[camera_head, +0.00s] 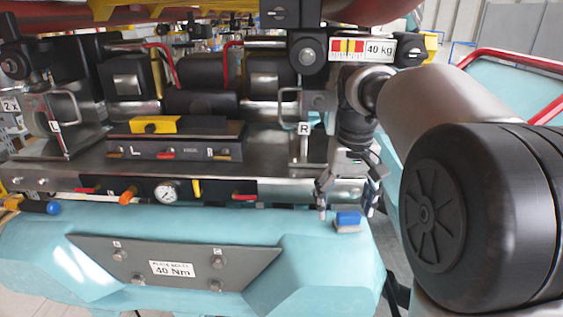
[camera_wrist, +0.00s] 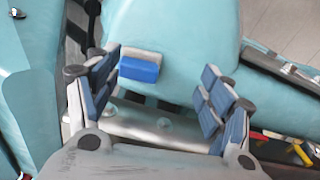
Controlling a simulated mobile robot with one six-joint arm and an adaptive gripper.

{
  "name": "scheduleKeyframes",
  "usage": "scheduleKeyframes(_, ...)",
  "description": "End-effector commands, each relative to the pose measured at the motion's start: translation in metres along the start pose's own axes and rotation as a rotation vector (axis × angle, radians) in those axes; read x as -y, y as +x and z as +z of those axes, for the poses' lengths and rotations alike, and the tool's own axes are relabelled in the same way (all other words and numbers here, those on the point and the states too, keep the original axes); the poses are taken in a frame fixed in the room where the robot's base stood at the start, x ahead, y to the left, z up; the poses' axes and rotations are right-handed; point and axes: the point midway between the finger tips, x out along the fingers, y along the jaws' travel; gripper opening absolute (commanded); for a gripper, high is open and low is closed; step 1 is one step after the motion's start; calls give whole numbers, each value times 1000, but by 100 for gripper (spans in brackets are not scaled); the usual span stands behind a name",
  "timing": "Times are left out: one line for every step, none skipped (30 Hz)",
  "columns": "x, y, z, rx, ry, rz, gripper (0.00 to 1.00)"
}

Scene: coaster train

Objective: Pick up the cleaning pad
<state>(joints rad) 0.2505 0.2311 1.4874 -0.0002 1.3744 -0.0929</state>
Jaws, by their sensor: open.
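The cleaning pad (camera_head: 347,220) is a small block with a blue part and a pale grey part. It lies on the turquoise body near its right corner. In the wrist view the pad (camera_wrist: 140,68) shows beyond the fingers, nearer the left finger. My gripper (camera_head: 347,200) is open and empty, just above the pad in the head view. In the wrist view my gripper (camera_wrist: 160,95) has its blue-padded fingers wide apart, one on each side. I cannot tell how high the fingertips are above the pad.
A steel panel with a gauge (camera_head: 166,192) and several coloured handles runs behind the pad. A dark plate labelled 40 Nm (camera_head: 172,268) is bolted to the turquoise body (camera_head: 330,290). An upright bracket marked R (camera_head: 304,128) stands left of my wrist. The surface around the pad is clear.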

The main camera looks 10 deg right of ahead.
Motion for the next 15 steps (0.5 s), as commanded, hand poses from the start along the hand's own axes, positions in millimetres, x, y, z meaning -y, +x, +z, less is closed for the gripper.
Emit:
scheduleKeyframes(-7, -14, -11, 18, 8, -1, 73)
scheduleKeyframes(-9, -16, -16, 25, 11, -2, 73)
scheduleKeyframes(-12, -18, -21, 32, 13, -3, 73)
scheduleKeyframes(-14, -19, -24, 37, 15, -3, 73)
scheduleKeyframes(-16, -20, -26, 41, 17, -3, 73)
scheduleKeyframes(-18, -20, -28, 46, 19, -4, 73)
scheduleKeyframes(-19, -19, -30, 48, 20, -4, 73)
scheduleKeyframes(-19, -17, -30, 49, 21, -4, 73)
scheduleKeyframes(-20, -14, -31, 52, 21, -5, 73)
scheduleKeyframes(-20, -10, -31, 52, 21, -5, 73)
scheduleKeyframes(-20, -6, -30, 52, 21, -5, 73)
scheduleKeyframes(-20, -1, -30, 53, 21, -5, 73)
scheduleKeyframes(-20, 2, -30, 53, 21, -5, 73)
scheduleKeyframes(-20, 5, -29, 52, 21, -5, 73)
scheduleKeyframes(-21, 10, -29, 52, 21, -5, 73)
